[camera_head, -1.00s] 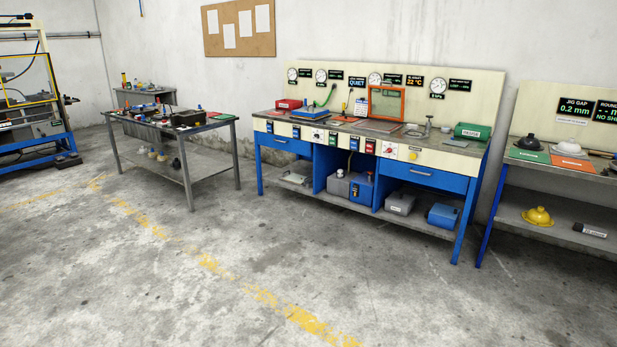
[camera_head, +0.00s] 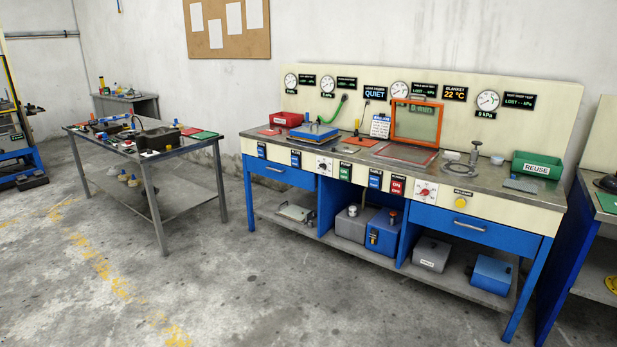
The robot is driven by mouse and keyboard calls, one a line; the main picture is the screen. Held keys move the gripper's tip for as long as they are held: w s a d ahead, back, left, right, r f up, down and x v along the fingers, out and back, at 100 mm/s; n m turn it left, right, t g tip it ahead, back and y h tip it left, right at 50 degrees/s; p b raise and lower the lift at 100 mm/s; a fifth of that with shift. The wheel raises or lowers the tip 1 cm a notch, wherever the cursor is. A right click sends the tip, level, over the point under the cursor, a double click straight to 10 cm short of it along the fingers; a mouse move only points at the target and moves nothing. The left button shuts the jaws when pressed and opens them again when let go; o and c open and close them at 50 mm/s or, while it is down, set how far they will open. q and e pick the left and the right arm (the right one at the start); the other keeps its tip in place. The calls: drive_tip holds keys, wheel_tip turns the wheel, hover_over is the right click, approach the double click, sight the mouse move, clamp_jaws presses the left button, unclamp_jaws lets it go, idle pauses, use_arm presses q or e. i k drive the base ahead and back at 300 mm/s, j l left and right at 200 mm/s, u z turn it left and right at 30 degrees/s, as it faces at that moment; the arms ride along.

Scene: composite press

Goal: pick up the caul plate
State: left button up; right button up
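I cannot tell for sure which thing is the caul plate. A flat light grey plate with a raised handle-like part (camera_head: 296,212) lies on the lower shelf of the blue workbench, at its left end. Neither of my grippers is in view.
The blue workbench (camera_head: 384,201) holds an orange-framed panel (camera_head: 416,122), a red box (camera_head: 287,119) and a blue tray (camera_head: 314,131). Blue and grey boxes sit below. A cluttered grey table (camera_head: 172,148) stands left. The concrete floor (camera_head: 240,295) in front is clear.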

sight(341, 148)
drive_tip(key=i, duration=2.25)
